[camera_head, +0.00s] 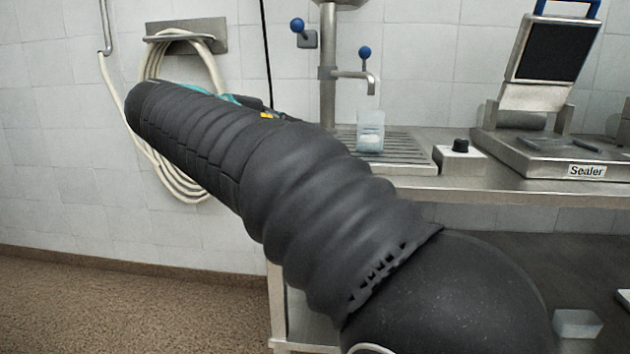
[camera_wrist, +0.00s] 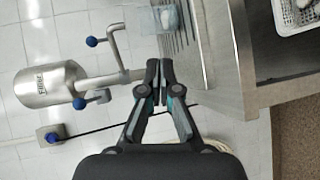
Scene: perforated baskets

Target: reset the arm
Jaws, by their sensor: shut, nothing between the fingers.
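My arm (camera_head: 300,190) is a dark, ribbed sleeve that crosses the head view from the lower right to the upper left. My gripper (camera_wrist: 159,66) shows in the wrist view with its two dark fingers together, shut and empty. In that view its fingertips are seen in front of the edge of the steel drain counter, near the tap. Whether they touch anything I cannot tell. In the head view the fingers are mostly hidden behind the arm.
A clear container (camera_head: 370,132) stands on the drain grate under the tap (camera_head: 358,76). A switch box (camera_head: 459,158) and an open sealer (camera_head: 540,140) stand to the right. A hose (camera_head: 190,185) hangs on the wall. A perforated basket (camera_wrist: 297,14) shows in the wrist view.

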